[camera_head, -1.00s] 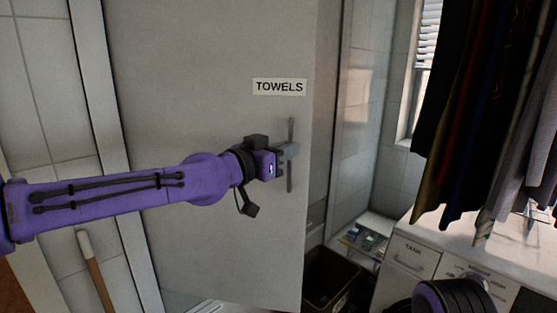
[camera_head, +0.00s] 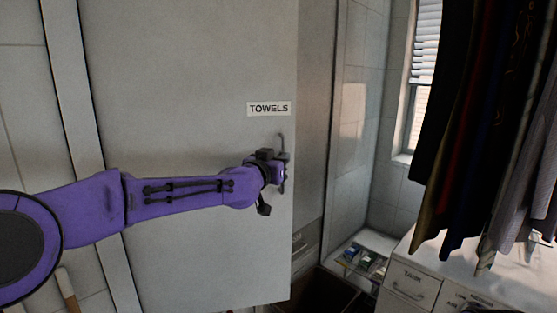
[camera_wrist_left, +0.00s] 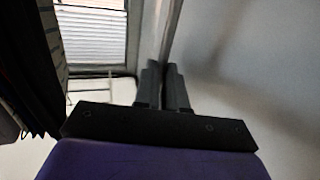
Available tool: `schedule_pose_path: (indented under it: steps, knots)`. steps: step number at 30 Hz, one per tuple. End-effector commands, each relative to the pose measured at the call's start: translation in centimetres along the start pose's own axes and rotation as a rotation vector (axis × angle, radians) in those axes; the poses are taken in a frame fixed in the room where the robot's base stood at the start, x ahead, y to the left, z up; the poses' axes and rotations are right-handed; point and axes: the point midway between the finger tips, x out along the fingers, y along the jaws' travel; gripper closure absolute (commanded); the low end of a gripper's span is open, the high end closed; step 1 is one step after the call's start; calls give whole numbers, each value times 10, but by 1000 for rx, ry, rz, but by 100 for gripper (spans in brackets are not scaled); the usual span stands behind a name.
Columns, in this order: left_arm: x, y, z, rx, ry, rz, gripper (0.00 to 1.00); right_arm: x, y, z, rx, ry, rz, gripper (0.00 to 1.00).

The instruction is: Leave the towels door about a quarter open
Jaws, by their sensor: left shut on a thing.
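The towels door (camera_head: 190,60) is a plain grey panel with a white TOWELS label (camera_head: 269,108). It stands ajar, with a gap along its right edge. Its slim vertical bar handle (camera_head: 281,140) is near that edge, below the label. My left gripper (camera_head: 281,171) is shut on the handle, its arm reaching across the door from the left. In the left wrist view the two fingers (camera_wrist_left: 163,88) are close together at the bar, with the door surface at right. The gripper hides the handle's middle. My right gripper is not in view.
Beyond the door's free edge are a dark bin (camera_head: 322,290) and a low shelf with small items (camera_head: 362,258). A white drawer unit (camera_head: 405,280) stands at right, under hanging clothes (camera_head: 480,120). A wooden-handled stick (camera_head: 67,288) leans at lower left.

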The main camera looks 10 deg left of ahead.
Motion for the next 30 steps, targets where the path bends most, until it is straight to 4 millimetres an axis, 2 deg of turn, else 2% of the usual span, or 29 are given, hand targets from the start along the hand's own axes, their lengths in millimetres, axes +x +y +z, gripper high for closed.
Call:
schedule_pose_path:
  steps: [1, 5, 6, 8, 24, 26, 30]
  knots:
    - [0, 8, 1, 3, -3, 13, 100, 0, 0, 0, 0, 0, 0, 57]
    - [0, 8, 0, 4, -3, 14, 100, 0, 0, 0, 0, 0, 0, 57]
    - [0, 8, 0, 4, -3, 14, 83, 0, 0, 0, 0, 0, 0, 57]
    - [0, 8, 0, 4, -3, 13, 64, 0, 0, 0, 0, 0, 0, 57]
    - [-3, 0, 0, 3, 0, 1, 64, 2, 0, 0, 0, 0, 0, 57]
    - [-8, 0, 1, 3, 2, 1, 64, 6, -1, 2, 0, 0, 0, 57]
    - [-35, 0, 5, 3, 3, 2, 64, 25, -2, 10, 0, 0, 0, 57]
